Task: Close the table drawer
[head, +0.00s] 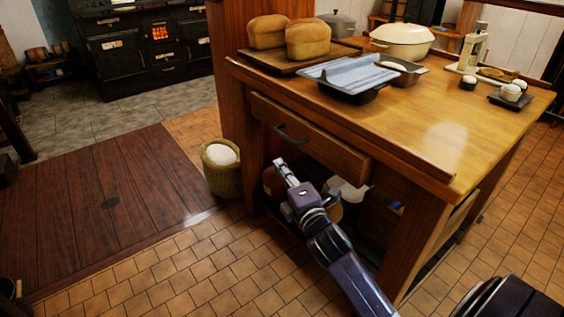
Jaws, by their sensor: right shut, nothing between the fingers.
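The wooden table (455,135) stands at the right of the head view. Its drawer (325,150) is in the left-facing side, under the tabletop edge, with a dark bar handle (290,134). The drawer front seems to stand slightly out from the frame, but how far is hard to tell. My right gripper (279,165) is shut and empty. In the picture it is just below the drawer front and handle, pointing up and left, with no clear contact. My left gripper is out of view.
Bread loaves (308,39) on a board, a metal tin (352,75) and a cream pot (402,40) stand on the table. A basket (221,168) with white contents sits on the floor by the table's left leg. The tiled floor (190,270) left of my arm is clear.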

